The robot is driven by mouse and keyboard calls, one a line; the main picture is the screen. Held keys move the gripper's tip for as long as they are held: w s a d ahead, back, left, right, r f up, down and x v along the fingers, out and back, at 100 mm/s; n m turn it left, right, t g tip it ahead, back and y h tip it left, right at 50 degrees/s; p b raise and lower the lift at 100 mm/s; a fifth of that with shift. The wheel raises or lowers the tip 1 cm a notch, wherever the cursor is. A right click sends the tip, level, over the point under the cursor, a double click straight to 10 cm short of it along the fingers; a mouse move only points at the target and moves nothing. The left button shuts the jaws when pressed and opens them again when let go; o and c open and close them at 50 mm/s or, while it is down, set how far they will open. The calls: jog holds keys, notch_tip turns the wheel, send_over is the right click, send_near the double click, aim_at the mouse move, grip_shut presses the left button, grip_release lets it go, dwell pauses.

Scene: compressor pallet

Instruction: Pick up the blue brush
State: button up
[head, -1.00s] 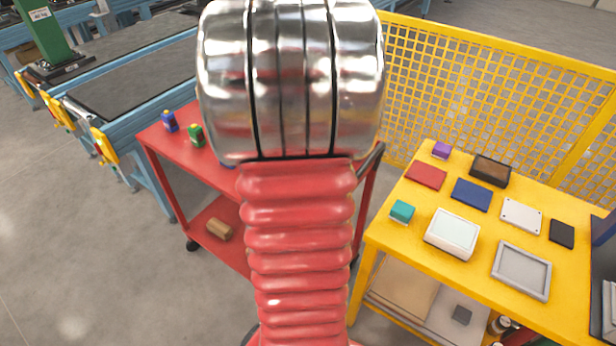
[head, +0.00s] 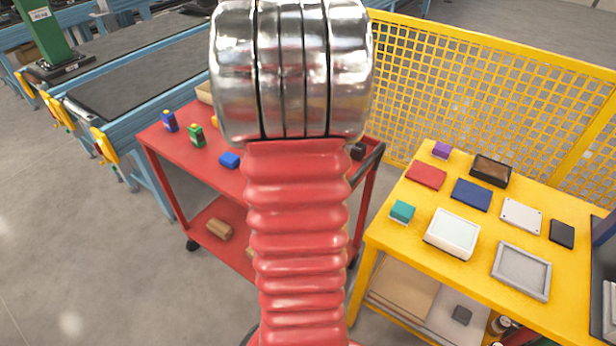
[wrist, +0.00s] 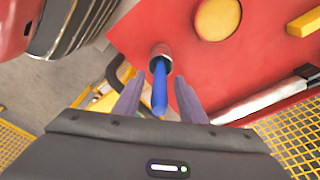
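The blue brush (wrist: 159,88) shows in the wrist view, at the edge of the red cart top. Its blue handle points toward my gripper, and a metallic collar with a dark end is at its far end. My gripper (wrist: 158,86) is open, with one finger on each side of the handle. Gaps show between the handle and both fingers, and I cannot tell how far below the fingertips the brush lies. In the head view my arm hides the brush and the gripper.
In the wrist view, a yellow disc (wrist: 217,18), a yellow block (wrist: 304,22) and a silver tool (wrist: 262,98) lie nearby. A yellow table (head: 395,238) with several items stands at right, before a yellow mesh fence (head: 480,75).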

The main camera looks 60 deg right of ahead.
jog(key=shift+c, duration=0.7)
grip_shut()
